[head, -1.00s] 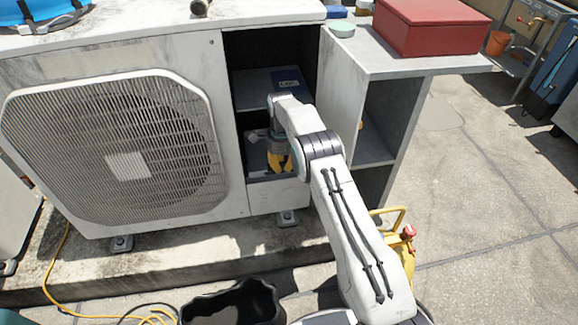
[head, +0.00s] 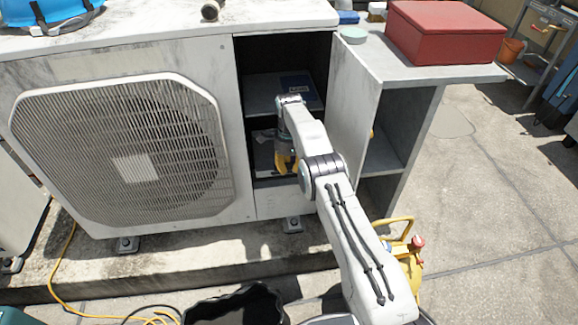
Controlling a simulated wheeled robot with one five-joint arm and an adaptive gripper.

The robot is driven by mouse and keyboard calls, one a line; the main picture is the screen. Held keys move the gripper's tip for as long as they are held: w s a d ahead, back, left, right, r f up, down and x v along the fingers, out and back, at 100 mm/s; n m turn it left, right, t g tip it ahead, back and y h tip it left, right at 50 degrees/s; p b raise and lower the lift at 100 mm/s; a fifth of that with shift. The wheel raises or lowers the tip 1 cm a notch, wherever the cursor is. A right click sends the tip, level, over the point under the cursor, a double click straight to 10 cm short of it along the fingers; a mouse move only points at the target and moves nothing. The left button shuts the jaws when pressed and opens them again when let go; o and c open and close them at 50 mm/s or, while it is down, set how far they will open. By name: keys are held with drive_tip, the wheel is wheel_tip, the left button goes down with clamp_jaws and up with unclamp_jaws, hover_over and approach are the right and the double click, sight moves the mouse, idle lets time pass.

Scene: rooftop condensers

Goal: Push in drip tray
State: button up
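The open bay of the condenser unit (head: 200,47) holds an upper shelf (head: 262,93) and a lower space. A grey piece that looks like the drip tray (head: 263,154) shows in that lower space, left of my gripper. It is small and in shadow, and my arm hides part of it. My gripper (head: 285,164), with yellow fingers, points down inside the lower space, above the pale front panel (head: 283,201). I cannot tell whether the fingers touch the tray or how wide they are apart.
A grey cabinet (head: 427,75) with a red box (head: 443,32) on top stands right of the bay. A black bin (head: 235,308) and a yellow cylinder (head: 405,250) stand near my base. A yellow hose (head: 62,265) lies at left. Free floor is at right.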

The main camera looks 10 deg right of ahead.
drive_tip(key=o, duration=0.4)
drive_tip(key=shift+s, duration=0.1)
